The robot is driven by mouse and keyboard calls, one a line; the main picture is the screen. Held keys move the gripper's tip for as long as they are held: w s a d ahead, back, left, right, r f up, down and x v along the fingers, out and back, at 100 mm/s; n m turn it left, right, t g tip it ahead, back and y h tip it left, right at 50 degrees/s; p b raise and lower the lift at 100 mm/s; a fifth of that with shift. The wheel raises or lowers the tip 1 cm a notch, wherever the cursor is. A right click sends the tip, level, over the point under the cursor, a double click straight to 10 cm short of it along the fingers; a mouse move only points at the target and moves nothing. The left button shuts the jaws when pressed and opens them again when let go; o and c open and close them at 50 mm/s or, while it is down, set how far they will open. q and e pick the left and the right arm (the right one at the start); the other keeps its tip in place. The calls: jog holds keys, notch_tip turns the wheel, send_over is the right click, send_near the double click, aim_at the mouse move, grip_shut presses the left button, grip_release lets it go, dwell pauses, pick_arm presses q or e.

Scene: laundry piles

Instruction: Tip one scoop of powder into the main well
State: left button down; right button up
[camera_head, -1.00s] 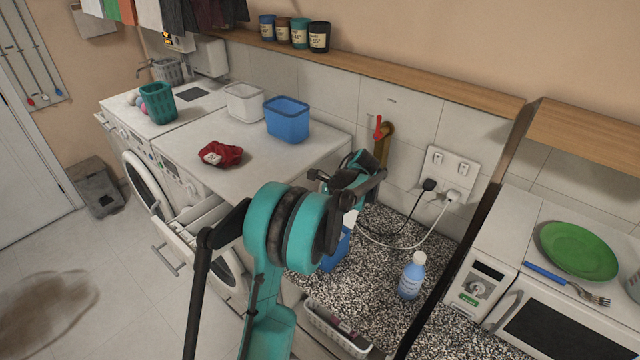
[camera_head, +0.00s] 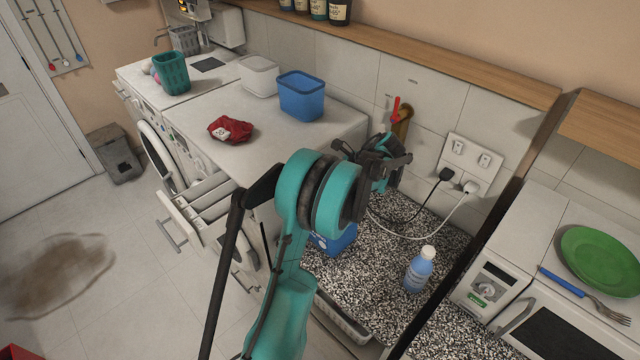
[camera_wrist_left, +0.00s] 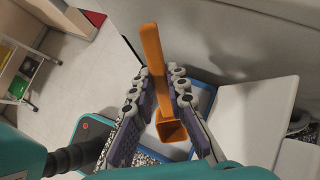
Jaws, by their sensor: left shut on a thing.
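My left gripper (camera_wrist_left: 163,80) is shut on an orange scoop (camera_wrist_left: 152,52), whose square cup (camera_wrist_left: 171,130) points towards the camera. I cannot tell whether powder is in the cup. A blue-rimmed box with a pale inside (camera_wrist_left: 205,92) lies behind the scoop in the wrist view. In the head view my left wrist (camera_head: 383,162) is above the speckled counter; its fingers and the scoop are hidden there. A blue box (camera_head: 336,240) stands on the counter, partly behind my arm. The washer's detergent drawer (camera_head: 208,203) is pulled out, left of my arm; its wells are small. My right gripper is out of view.
A blue bottle (camera_head: 419,270) stands on the counter (camera_head: 385,300). A red cloth (camera_head: 230,129), blue basket (camera_head: 301,96) and white basket (camera_head: 257,76) sit on the machine tops. A white cable hangs near the sockets (camera_head: 469,156).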

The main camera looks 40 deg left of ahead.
pick_arm(q)
jog(key=shift+s+f+b, duration=0.15)
jog(key=shift+f+b, duration=0.2)
jog(key=shift+f, duration=0.35)
jog(key=shift+f+b, duration=0.5)
jog(key=shift+f, duration=0.45)
jog(key=shift+f+b, duration=1.4)
jog(key=shift+f, duration=1.05)
jog(key=s+a+r+t+h+p, duration=0.2)
jog(key=a+r+t+h+p, duration=0.1)
jog(key=r+h+p, duration=0.3)
jog(key=shift+a+t+h+p, duration=0.4)
jog(key=shift+a+h+p, duration=0.15)
jog(key=shift+p, duration=0.25)
jog(key=shift+r, duration=0.1)
